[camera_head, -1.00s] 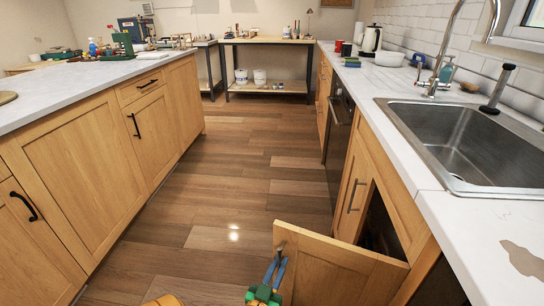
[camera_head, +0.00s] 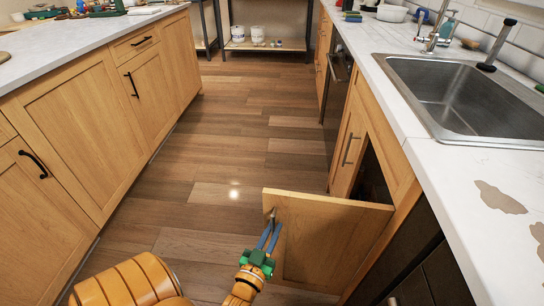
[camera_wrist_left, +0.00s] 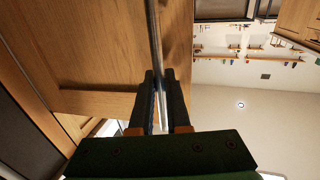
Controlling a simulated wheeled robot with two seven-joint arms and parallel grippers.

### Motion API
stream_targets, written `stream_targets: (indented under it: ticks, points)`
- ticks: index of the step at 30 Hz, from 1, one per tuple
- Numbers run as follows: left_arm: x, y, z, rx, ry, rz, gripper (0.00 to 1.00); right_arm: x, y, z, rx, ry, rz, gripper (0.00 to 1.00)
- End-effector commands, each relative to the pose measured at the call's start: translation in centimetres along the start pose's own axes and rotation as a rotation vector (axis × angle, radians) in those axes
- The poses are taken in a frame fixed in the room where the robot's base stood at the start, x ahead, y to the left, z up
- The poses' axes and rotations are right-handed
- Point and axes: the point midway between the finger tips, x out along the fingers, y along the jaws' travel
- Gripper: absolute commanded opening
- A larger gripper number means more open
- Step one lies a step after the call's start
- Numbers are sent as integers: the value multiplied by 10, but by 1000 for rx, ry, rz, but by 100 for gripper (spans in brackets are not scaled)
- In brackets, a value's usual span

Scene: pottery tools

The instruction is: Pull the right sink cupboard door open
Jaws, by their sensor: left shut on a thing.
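The right sink cupboard door (camera_head: 325,240) is a light wood panel. It stands swung far out from the cabinet under the sink, across the aisle. Its metal bar handle (camera_head: 272,215) is near the free edge, and shows in the wrist view as a grey bar (camera_wrist_left: 153,35). My left gripper (camera_head: 270,232), blue-fingered with a green body, is shut on this handle. The wrist view shows its dark fingers (camera_wrist_left: 160,105) on either side of the bar. The dark cupboard opening (camera_head: 371,180) shows behind the door. My right gripper is out of view.
The other sink cupboard door (camera_head: 348,148) is closed beyond the opening. The steel sink (camera_head: 460,95) is set in the white counter above. An island with wood cabinets (camera_head: 85,140) lines the left. The wood floor (camera_head: 225,150) between is clear.

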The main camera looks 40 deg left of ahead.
Motion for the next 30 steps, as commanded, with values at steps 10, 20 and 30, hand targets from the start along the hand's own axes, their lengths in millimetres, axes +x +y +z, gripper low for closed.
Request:
stream_targets:
  ticks: [10, 20, 30]
  points:
    - [0, 0, 0, 0, 0, 0, 44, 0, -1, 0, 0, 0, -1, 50]
    - [-42, 0, 1, 0, -6, -1, 44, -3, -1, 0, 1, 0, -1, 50]
    - [-71, 0, 0, -1, 0, 0, 44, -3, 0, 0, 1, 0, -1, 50]
